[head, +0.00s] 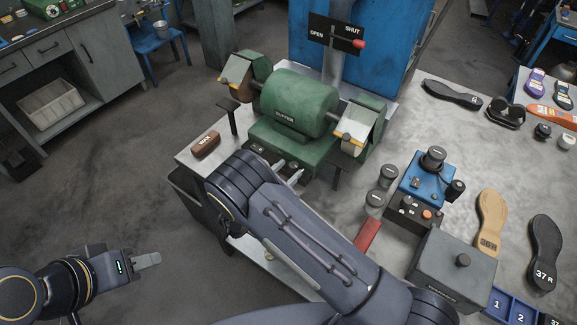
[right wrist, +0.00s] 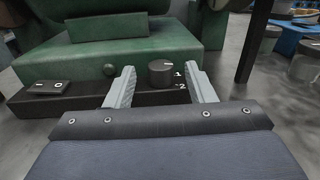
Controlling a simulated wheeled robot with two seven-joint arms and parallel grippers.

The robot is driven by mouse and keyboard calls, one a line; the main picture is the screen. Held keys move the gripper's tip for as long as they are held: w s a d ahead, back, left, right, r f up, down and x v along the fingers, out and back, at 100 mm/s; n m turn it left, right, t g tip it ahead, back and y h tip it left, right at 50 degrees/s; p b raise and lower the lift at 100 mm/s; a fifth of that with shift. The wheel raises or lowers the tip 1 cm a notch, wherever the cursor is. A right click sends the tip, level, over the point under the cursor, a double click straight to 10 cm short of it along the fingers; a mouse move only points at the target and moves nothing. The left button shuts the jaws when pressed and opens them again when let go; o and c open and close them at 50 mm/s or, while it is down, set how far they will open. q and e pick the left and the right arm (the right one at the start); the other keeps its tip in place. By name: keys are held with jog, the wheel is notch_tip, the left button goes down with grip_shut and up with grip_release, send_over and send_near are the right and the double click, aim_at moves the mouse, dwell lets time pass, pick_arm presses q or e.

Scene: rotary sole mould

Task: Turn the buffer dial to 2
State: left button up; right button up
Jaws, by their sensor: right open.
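The green buffer (head: 298,103) stands at the back left of the grey bench. In the right wrist view its dark front panel carries the round dial (right wrist: 161,74), with the marks 1 and 2 to its right. A pale line on the dial's top seems to point towards 1. My right gripper (right wrist: 160,84) is open, with one finger on each side of the dial in the picture; I cannot tell whether either touches it. The right gripper also shows in the head view (head: 292,177), mostly behind its arm. My left gripper (head: 146,260) hangs away from the bench; its finger gap is unclear.
A rocker switch (right wrist: 47,87) sits left of the dial on the panel. A brown block (head: 205,144) lies on the bench's left. An OPEN/SHUT lever (head: 357,44) stands behind the buffer. A blue box with knobs (head: 428,178) and shoe soles (head: 491,220) occupy the right.

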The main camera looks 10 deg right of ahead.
jog(key=shift+w+d, duration=0.35)
jog(key=shift+d, duration=0.05)
jog(key=c, duration=1)
jog(key=shift+o, duration=0.2)
jog(key=m+g+h+b, duration=0.1)
jog(key=b, duration=0.2)
jog(key=m+g+h+b, duration=0.1)
jog(key=g+b, duration=0.1)
jog(key=b, duration=0.1)
jog(key=shift+w+a+f+m, duration=0.15)
jog(key=shift+w+f+m, duration=0.05)
jog(key=shift+w+m, duration=0.1)
jog(key=shift+r+g, duration=0.1)
jog(key=shift+g, duration=0.3)
jog(key=shift+r+h, duration=0.15)
jog(key=shift+h, duration=0.15)
